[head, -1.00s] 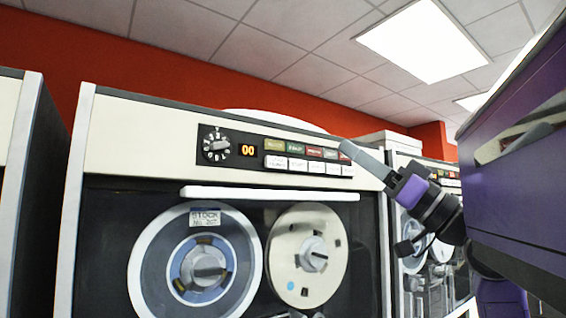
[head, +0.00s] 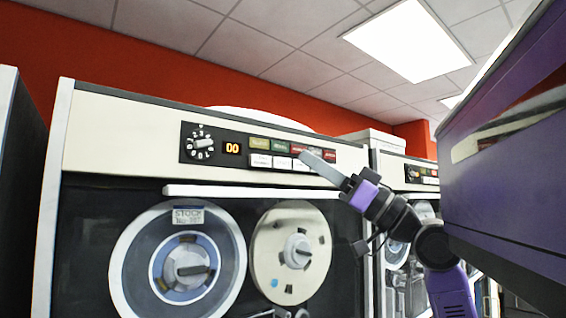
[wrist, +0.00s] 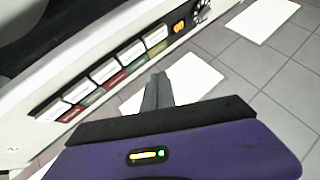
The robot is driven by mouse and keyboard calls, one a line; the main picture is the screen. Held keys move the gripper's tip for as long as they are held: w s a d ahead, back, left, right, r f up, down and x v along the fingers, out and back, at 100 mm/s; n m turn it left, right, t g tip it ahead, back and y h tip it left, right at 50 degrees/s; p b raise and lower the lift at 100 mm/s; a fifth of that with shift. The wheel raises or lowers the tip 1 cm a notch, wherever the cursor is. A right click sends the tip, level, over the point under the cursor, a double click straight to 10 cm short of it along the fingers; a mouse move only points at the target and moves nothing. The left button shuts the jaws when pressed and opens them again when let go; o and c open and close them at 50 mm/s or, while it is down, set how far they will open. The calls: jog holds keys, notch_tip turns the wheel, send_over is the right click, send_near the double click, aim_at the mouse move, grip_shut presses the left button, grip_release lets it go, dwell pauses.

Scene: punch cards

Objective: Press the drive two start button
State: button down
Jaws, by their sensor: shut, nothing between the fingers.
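A cream tape drive (head: 115,135) fills the middle of the head view. Its black panel (head: 186,156) has a dial, an orange display reading 00, a row of coloured lamps (head: 259,143) and a row of white buttons (head: 260,161) below. The button labels are too small to read, so I cannot tell which is start. My gripper (head: 303,155) is shut and empty, its tip overlapping the right-hand part of the button row. In the wrist view the grey fingers (wrist: 159,75) point toward the panel beside the white buttons (wrist: 103,70); contact cannot be told.
Two tape reels (head: 290,250) sit behind the dark window below a white bar (head: 265,192). Another drive with a similar panel (head: 421,174) stands to the right, partly behind my arm. A cabinet edge (head: 8,180) is at far left. Tiled floor (wrist: 240,75) shows in the wrist view.

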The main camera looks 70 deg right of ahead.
aim_at(280, 158)
jog(key=shift+w+d+b, duration=0.2)
jog(key=shift+w+d, duration=0.4)
jog(key=shift+w, duration=0.3)
jog(key=shift+w+d+b, duration=0.15)
jog(key=shift+w+d, duration=0.4)
jog(key=shift+w, duration=0.35)
jog(key=shift+w, duration=0.1)
dwell(0.7)
jog(key=shift+w+d, duration=0.2)
jog(key=shift+w, duration=0.05)
jog(key=shift+w+d+b, duration=0.3)
jog(key=shift+w+b, duration=0.1)
jog(key=shift+w, duration=0.1)
dwell(1.1)
jog(key=shift+s, duration=0.1)
jog(key=shift+s+a, duration=0.55)
jog(key=shift+s, duration=0.15)
jog(key=shift+s, duration=0.1)
jog(key=shift+s+a+b, duration=0.15)
jog(key=shift+s+a, duration=0.3)
jog(key=shift+s, duration=0.25)
jog(key=shift+s+a+b, duration=0.15)
jog(key=shift+s+a, duration=0.25)
jog(key=shift+s, duration=0.25)
jog(key=shift+s+a+b, duration=0.15)
jog(key=shift+s+a, duration=0.3)
jog(key=shift+s, duration=0.25)
jog(key=shift+r, duration=0.1)
